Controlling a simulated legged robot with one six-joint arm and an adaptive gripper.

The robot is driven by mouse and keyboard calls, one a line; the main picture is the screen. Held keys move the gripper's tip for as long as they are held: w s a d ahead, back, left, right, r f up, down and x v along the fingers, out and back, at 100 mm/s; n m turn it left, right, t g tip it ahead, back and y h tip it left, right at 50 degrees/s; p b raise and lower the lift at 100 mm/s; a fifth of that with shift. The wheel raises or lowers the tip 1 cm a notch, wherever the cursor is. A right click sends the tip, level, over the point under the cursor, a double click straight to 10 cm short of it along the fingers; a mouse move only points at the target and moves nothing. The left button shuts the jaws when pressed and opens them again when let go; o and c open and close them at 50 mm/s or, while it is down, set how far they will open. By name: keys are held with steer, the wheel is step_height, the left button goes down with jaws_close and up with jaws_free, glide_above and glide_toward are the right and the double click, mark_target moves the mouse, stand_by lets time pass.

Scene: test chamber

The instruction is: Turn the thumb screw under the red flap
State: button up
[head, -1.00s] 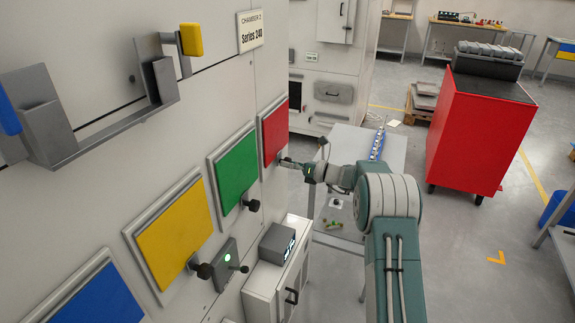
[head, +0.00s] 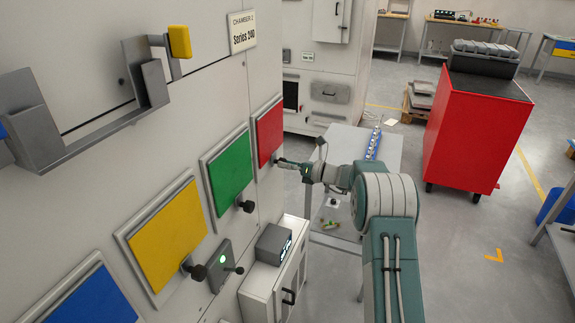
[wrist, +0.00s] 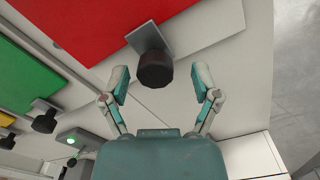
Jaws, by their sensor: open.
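The red flap (head: 268,130) is the rightmost coloured flap on the wall panel, and it fills the upper left of the wrist view (wrist: 90,25). A dark round thumb screw (wrist: 155,69) on a grey bracket (wrist: 148,38) stands at its lower edge. My gripper (wrist: 163,85) is open, with one finger on each side of the screw; I cannot tell whether either touches it. In the head view my gripper (head: 283,163) is at the flap's lower edge and hides the screw.
Green (head: 228,168), yellow (head: 167,233) and blue (head: 95,297) flaps line the panel to the left. A grey box with a green light (head: 222,261) and a white cabinet (head: 262,290) stand below. A table (head: 345,160) is behind my arm; a red cart (head: 478,130) stands farther right.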

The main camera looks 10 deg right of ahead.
steer(key=shift+s, duration=0.1)
steer(key=v, duration=1.2)
